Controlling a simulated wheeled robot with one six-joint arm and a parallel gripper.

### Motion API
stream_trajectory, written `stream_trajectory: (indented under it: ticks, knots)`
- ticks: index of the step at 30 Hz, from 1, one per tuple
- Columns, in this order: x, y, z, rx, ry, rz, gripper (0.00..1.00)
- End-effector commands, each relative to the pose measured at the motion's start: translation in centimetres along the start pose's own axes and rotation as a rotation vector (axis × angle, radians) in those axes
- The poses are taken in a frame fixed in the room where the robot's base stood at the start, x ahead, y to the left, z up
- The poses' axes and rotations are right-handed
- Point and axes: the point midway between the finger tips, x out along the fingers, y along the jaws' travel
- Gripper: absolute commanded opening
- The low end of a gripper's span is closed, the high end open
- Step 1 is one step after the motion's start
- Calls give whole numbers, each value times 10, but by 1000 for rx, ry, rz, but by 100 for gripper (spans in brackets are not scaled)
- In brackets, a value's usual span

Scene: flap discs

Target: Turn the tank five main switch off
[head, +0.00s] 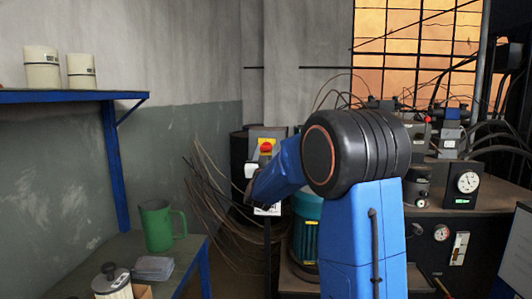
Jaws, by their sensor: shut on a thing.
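A grey switch box (283,132) stands against the back wall, left of the middle of the head view. It carries a yellow plate with a red rotary switch (266,147). The knob is too small for me to read its position. My blue arm with its black joint stands in front and covers the box's lower right. The arm's far end lies just below and left of the red switch. My gripper's jaws do not show; they are hidden behind the arm. A white label (267,209) shows below, partly covered, its text unreadable.
A green mug (157,225) stands on the low bench at the left, beneath a blue shelf (60,97) with two cream canisters. Loose wires (207,190) fan out beside the box. A teal motor (306,235) and a bench with gauges (467,182) crowd the right.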

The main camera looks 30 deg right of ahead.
Motion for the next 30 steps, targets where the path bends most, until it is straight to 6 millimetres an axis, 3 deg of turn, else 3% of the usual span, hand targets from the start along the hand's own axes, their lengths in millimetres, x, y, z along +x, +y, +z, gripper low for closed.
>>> stream_trajectory:
  ticks: [11, 30]
  knots:
    - [0, 3, 0, -145, 0, -59, 20]
    - [0, 7, -2, -694, -1, -286, 20]
